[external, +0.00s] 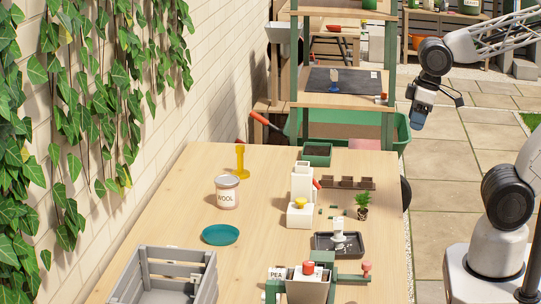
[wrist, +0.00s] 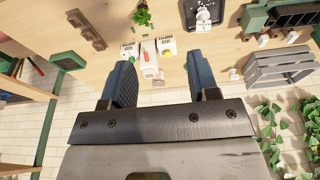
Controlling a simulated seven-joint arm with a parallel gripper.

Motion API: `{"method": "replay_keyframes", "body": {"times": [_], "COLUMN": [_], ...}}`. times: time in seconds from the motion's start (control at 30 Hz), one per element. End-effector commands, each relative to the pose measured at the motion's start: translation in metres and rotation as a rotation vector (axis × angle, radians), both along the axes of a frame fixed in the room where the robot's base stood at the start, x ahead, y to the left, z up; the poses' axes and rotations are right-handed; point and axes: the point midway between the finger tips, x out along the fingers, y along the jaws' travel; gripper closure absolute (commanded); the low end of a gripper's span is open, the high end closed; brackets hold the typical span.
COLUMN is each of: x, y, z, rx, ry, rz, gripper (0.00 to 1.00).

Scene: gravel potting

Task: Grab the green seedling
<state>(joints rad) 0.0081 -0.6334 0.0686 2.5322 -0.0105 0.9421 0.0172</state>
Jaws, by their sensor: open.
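The green seedling (external: 362,201) stands upright on the wooden table, near its right edge, with a small dark plug at its base. It also shows at the top of the wrist view (wrist: 143,17), beyond my fingertips. My gripper (external: 420,117) is raised, off the table's far right corner, well away from the seedling. In the wrist view my gripper (wrist: 158,62) has its two blue fingers wide apart with nothing held between them.
A dark tray (external: 322,250) lies just in front of the seedling, and a seed strip (external: 346,183) behind it. White boxes (external: 302,182) stand to its left. A wool tin (external: 227,192), teal saucer (external: 220,235) and grey crate (external: 167,270) are farther left.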

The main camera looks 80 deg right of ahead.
Motion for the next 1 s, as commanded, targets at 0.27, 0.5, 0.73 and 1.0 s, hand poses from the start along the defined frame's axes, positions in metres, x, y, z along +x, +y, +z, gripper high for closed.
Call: {"method": "replay_keyframes", "body": {"times": [0.27,0.5,0.73,1.0], "x": [0.000,0.000,0.011,0.045], "y": [0.000,0.000,-0.012,-0.054], "z": [0.000,0.000,-0.011,-0.046], "rx": [0.000,-0.001,-0.029,-0.127], "ry": [0.000,-0.001,-0.039,-0.183], "rz": [0.000,0.000,-0.022,-0.071], "gripper": [0.63,0.63,0.63,0.63]}}
